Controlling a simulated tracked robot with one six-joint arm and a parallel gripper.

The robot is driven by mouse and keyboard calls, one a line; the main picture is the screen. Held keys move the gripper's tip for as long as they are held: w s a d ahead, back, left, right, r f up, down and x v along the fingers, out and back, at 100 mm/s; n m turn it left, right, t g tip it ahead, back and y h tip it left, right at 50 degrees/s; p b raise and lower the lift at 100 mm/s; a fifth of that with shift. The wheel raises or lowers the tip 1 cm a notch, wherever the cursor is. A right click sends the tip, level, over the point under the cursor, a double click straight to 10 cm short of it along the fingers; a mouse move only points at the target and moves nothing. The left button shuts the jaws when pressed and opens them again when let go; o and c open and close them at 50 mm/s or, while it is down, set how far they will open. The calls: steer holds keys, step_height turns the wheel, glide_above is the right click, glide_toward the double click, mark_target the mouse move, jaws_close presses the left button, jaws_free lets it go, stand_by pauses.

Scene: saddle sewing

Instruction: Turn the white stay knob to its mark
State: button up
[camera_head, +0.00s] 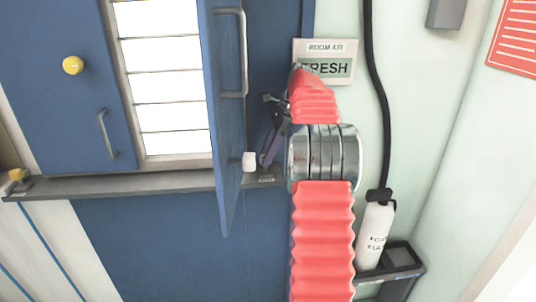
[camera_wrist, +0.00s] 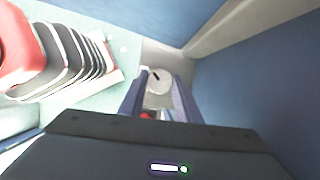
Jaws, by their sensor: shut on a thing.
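The white stay knob (camera_head: 249,161) shows beside the blue door's edge in the head view. In the wrist view the knob (camera_wrist: 158,88) is a pale round disc with a short dark line near its top. My gripper (camera_wrist: 159,98) has one finger on each side of the knob and is shut on it. In the head view my gripper (camera_head: 267,156) is a small dark shape just right of the knob. The mark for the knob cannot be made out in either view.
The blue door (camera_head: 228,110) stands swung out, with a long grey handle (camera_head: 242,55). A grey ledge (camera_head: 120,185) runs below the slatted window (camera_head: 163,75). A FRESH sign (camera_head: 340,68) and a white bottle (camera_head: 374,236) in a dark bracket are at right.

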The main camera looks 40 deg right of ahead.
steer(key=o, duration=1.1)
steer(key=shift+c, duration=0.2)
steer(key=shift+s+d+r, duration=0.15)
steer(key=shift+d+r, duration=0.1)
steer(key=shift+r, duration=0.2)
steer(key=s+d+r, duration=0.3)
steer(key=s+d, duration=0.4)
steer(key=d, duration=0.4)
steer(key=shift+s+d+r, duration=0.15)
steer(key=shift+s+r, duration=0.1)
steer(key=shift+r, duration=0.05)
